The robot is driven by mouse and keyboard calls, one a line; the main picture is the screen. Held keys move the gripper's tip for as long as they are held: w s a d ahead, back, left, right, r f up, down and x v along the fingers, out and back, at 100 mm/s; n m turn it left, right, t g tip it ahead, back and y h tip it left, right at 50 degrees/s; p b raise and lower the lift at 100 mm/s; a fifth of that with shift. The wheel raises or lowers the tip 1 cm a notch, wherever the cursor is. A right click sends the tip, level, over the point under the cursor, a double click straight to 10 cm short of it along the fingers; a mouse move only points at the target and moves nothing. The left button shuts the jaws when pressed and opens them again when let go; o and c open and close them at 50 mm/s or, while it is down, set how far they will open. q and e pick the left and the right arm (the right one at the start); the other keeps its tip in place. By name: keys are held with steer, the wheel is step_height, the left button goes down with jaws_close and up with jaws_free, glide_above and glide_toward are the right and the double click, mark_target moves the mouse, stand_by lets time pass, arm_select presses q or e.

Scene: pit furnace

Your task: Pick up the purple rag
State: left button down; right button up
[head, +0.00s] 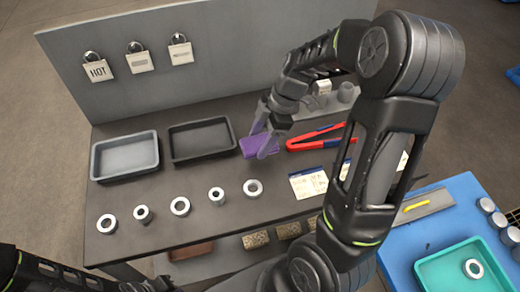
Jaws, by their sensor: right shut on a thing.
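The purple rag (248,147) is a small folded piece at the back middle of the dark bench, just right of the black tray. My right gripper (262,143) reaches down to it from the upper right and is shut on it. The fingers cover part of the rag. I cannot tell whether the rag is touching the bench or held just above it. My left arm shows only at the lower left edge, and its gripper is out of view.
A grey tray (124,156) and a black tray (202,141) stand left of the rag. Several metal rings (180,206) line the bench front. Red-handled tongs (313,138) and a paper card (308,183) lie right. A teal tray (440,277) sits on a blue surface (400,261).

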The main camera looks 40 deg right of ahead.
mark_target(252, 144)
step_height(252, 144, up, 4)
steer(key=shift+r, duration=0.1)
stand_by(0.5)
steer(key=o, duration=0.8)
steer(key=c, duration=0.6)
steer(key=w+a+m+t+h, duration=0.1)
steer(key=w+a+m, duration=0.2)
steer(key=a, duration=0.5)
steer(key=w+a+m+t+h, duration=0.1)
steer(key=w+a+m, duration=0.3)
steer(key=a, duration=0.5)
steer(key=w+a+f+m+t+h, duration=0.1)
steer(key=w+a+m+h, duration=0.1)
steer(key=a+m, duration=0.5)
steer(key=shift+w+a, duration=0.65)
steer(key=shift+a, duration=0.05)
steer(key=shift+s, duration=0.1)
